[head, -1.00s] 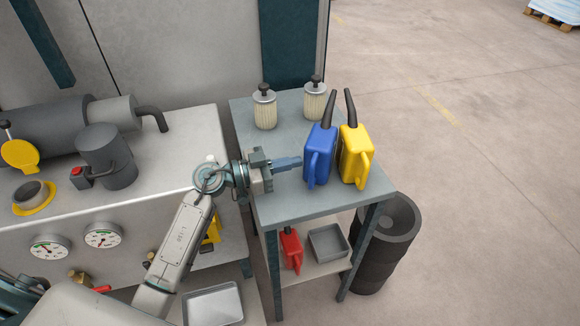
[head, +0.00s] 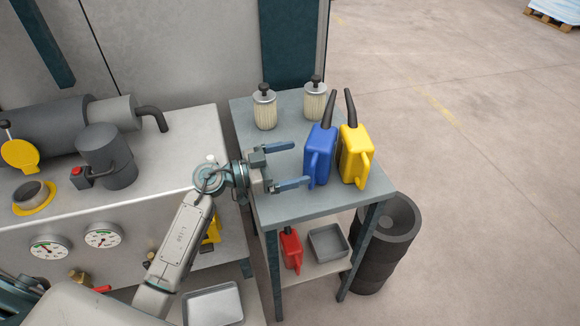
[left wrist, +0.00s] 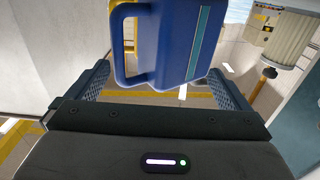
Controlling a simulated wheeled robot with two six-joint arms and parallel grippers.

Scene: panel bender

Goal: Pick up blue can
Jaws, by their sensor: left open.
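The blue can (head: 319,157) stands upright on the grey-blue table (head: 300,205), with a dark spout at its top and a handle on its left side. It also shows in the left wrist view (left wrist: 178,42), between and beyond the fingers, handle toward the left. My left gripper (head: 290,164) is open and empty, just left of the can, with its fingers pointing at it; in the left wrist view (left wrist: 160,88) the fingers are spread wide. A gap shows between the fingertips and the can. My right gripper is not in view.
A yellow can (head: 355,158) stands close on the right of the blue can. Two filter cartridges (head: 264,108) (head: 315,100) stand behind. A red can (head: 291,250) and a grey bin (head: 328,242) sit on the lower shelf.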

